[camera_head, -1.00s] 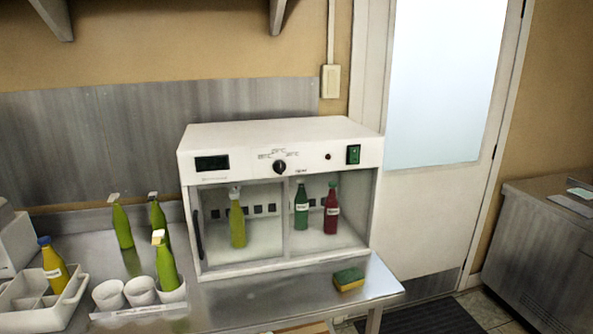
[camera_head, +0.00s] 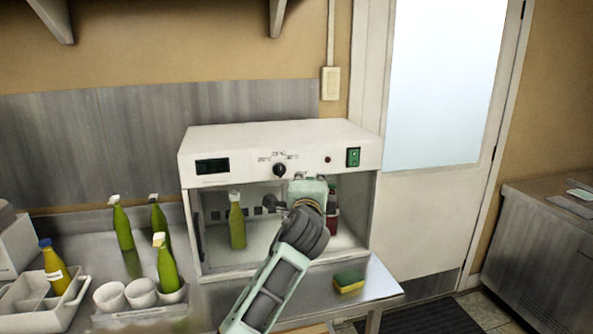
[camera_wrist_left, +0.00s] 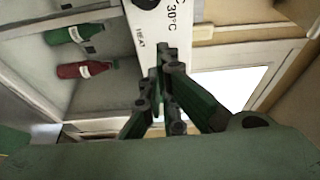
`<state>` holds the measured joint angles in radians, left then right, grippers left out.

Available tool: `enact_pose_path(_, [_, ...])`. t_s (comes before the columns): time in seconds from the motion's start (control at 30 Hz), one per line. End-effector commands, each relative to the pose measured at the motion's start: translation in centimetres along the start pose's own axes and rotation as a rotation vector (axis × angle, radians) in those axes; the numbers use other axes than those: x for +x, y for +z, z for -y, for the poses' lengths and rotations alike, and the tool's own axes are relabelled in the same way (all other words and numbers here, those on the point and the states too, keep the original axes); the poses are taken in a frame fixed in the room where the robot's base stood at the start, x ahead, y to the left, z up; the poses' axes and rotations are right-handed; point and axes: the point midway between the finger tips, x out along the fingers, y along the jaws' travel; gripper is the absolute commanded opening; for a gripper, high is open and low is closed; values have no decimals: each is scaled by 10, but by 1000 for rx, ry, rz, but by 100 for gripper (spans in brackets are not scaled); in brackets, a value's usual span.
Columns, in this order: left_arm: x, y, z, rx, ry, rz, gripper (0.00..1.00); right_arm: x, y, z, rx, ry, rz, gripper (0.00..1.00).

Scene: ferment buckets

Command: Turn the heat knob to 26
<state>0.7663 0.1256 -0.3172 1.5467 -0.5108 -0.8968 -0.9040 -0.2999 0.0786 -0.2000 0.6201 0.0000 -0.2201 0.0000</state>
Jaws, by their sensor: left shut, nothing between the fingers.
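The heat knob (camera_head: 279,170) is a small black dial on the white front panel of the incubator cabinet (camera_head: 230,141), with temperature marks around its top. Its exact pointer angle is too small to tell. My left gripper (camera_head: 301,178) is in front of the cabinet, just right of and below the knob, apart from it as far as I can see. In the left wrist view the gripper's dark green fingers (camera_wrist_left: 160,70) are shut and empty, close to the panel's "30°C" and "HEAT" lettering. The knob (camera_wrist_left: 147,4) is partly cut off at that view's top edge. My right gripper is not in view.
A green power switch (camera_head: 353,157) is right of the knob. Behind the cabinet's glass are a yellow-green bottle (camera_head: 237,222) and a partly hidden red bottle (camera_head: 333,222). A sponge (camera_head: 349,281) lies on the counter. Several bottles and white cups (camera_head: 141,292) stand at left.

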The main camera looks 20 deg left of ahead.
Motion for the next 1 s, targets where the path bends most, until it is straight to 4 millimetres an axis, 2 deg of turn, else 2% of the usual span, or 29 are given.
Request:
enact_pose_path(0.2, [35, 0, 3, 0, 1, 0, 0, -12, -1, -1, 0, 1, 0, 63])
enact_pose_path(0.47, [66, 0, 2, -2, 2, 0, 0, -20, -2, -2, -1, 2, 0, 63])
enact_pose_path(0.53, [61, 13, 3, -1, 3, 2, 0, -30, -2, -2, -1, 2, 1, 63])
enact_pose_path(0.7, [54, 30, 2, 0, 1, 0, 0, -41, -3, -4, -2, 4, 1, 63])
enact_pose_path(1.0, [51, 38, -1, -3, 1, -2, 0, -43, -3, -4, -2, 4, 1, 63])
